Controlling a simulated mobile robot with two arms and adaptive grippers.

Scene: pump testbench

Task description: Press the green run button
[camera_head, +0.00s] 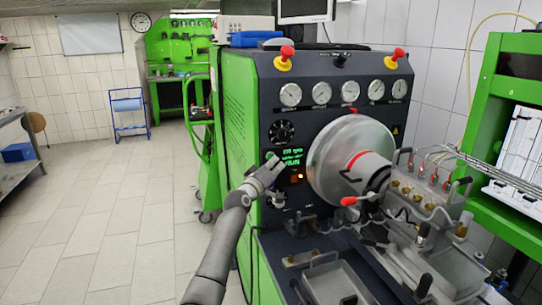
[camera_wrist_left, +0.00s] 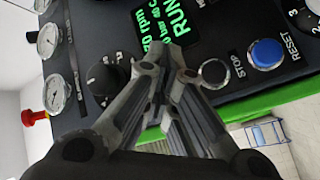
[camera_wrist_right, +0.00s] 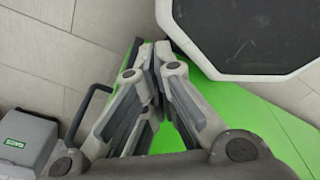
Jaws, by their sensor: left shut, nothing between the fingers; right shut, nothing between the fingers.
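The control panel (camera_head: 285,130) is the dark front of the green machine. My left gripper (camera_head: 272,165) is shut and empty, its fingertips at the panel just left of the lit display (camera_head: 292,157). A small green spot shows at the fingertips in the head view; I cannot tell if it is the run button or if they touch it. In the left wrist view, the shut fingers (camera_wrist_left: 167,58) cover part of the panel below the green text "RUN" (camera_wrist_left: 180,28). No green button shows clearly there. My right gripper (camera_wrist_right: 152,55) is shut and empty, away from the panel.
A blue button (camera_wrist_left: 267,52) marked RESET and a dark round control (camera_wrist_left: 215,72) beside the word STOP are close to the left fingers. A black knob (camera_head: 281,131) and a large metal drum (camera_head: 335,160) are nearby. A grey box (camera_wrist_right: 25,145) lies below my right gripper.

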